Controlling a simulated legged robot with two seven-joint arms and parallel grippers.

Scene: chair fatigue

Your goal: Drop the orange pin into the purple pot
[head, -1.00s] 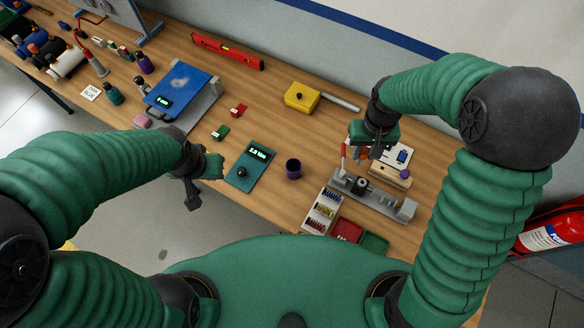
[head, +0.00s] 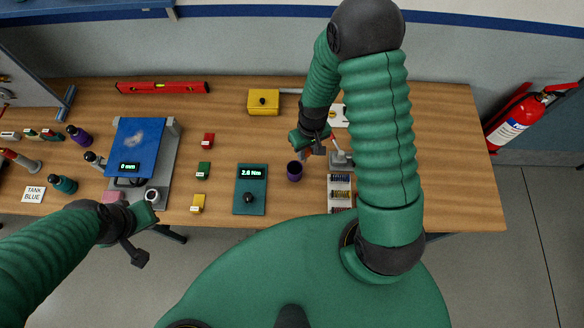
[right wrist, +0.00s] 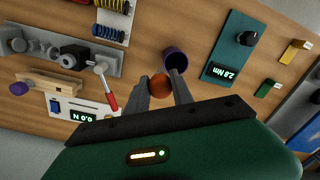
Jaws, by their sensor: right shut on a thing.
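The purple pot (head: 295,173) stands on the bench, right of the teal readout box. It also shows in the right wrist view (right wrist: 176,59), just beyond the fingertips. My right gripper (head: 304,154) is above the bench, close to the pot's far right side. In the right wrist view its fingers (right wrist: 161,95) are shut on the orange pin, whose round orange end (right wrist: 160,86) shows between them. The rest of the pin is hidden. My left gripper (head: 139,240) is empty-looking at the bench's front edge, far left of the pot; its jaw gap is unclear.
The teal readout box (head: 250,190) lies left of the pot. A rack of small coloured parts (head: 340,190) and a grey fixture (right wrist: 60,50) are right of it in the head view. A yellow box (head: 263,102) stands behind. The bench's right end is clear.

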